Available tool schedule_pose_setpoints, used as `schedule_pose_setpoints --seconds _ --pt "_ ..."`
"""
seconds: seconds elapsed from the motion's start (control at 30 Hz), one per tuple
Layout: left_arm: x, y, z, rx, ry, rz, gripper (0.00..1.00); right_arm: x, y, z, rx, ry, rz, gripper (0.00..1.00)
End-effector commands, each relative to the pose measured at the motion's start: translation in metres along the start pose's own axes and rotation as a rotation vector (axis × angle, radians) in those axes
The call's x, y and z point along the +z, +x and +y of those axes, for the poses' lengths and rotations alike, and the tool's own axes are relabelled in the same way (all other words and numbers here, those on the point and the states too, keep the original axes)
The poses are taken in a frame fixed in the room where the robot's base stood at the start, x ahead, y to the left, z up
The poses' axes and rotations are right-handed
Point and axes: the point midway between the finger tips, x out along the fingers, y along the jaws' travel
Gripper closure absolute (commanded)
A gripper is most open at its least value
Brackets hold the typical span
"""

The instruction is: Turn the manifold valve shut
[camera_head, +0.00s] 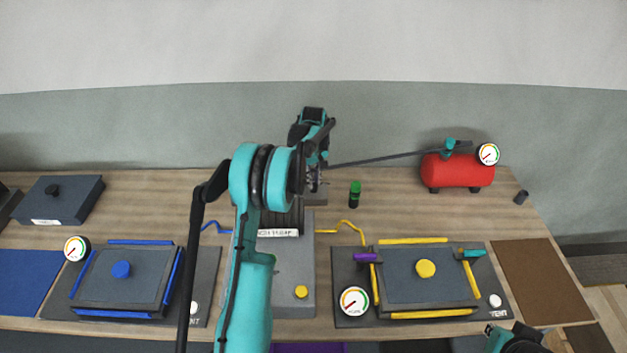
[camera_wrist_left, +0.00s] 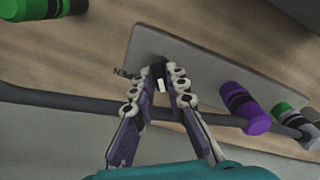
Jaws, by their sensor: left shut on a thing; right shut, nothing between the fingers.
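My left gripper (camera_head: 314,182) reaches down behind the pump block at the back middle of the bench. In the left wrist view its fingers (camera_wrist_left: 161,82) are closed around a small dark part with a white piece, which looks like the manifold valve (camera_wrist_left: 159,66) on a grey plate (camera_wrist_left: 205,62). The fingers hide much of it, and its turn angle cannot be told. In the head view my left arm covers the valve. My right gripper (camera_head: 522,344) is at the bottom right edge, partly cut off, shut and empty.
A purple-handled fitting (camera_wrist_left: 243,107) and a dark hose (camera_wrist_left: 60,98) are near my left fingers. A red tank (camera_head: 457,171) is at the back right. A blue-edged mould (camera_head: 121,284) and a yellow-edged mould (camera_head: 425,288) lie either side.

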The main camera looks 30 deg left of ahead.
Motion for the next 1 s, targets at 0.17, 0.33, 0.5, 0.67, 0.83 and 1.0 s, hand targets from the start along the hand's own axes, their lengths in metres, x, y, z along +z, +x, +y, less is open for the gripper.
schedule_pose_setpoints --seconds 0.17,0.33,0.5,0.67,0.83,1.0 --pt "0.0019 0.0018 -0.0007 -0.003 -0.106 -0.005 1.00 0.0006 0.0008 0.0000 0.000 0.000 0.000 1.00" --pt "0.0020 0.0017 -0.0007 -0.004 -0.175 -0.005 1.00 0.0007 0.0010 0.0000 0.000 0.000 0.000 1.00" --pt "0.0021 0.0018 -0.0007 -0.004 -0.211 -0.005 1.00 0.0008 0.0011 0.0000 0.000 0.000 0.000 1.00" --pt "0.0021 0.0018 -0.0007 -0.004 -0.222 -0.005 1.00 0.0008 0.0011 0.0000 0.000 0.000 0.000 1.00" --pt "0.0021 0.0018 -0.0007 -0.004 -0.223 -0.005 1.00 0.0008 0.0011 0.0000 0.000 0.000 0.000 1.00" --pt "0.0021 0.0018 -0.0007 -0.004 -0.223 -0.005 0.81 0.0008 0.0011 0.0000 0.000 0.000 0.000 1.00"
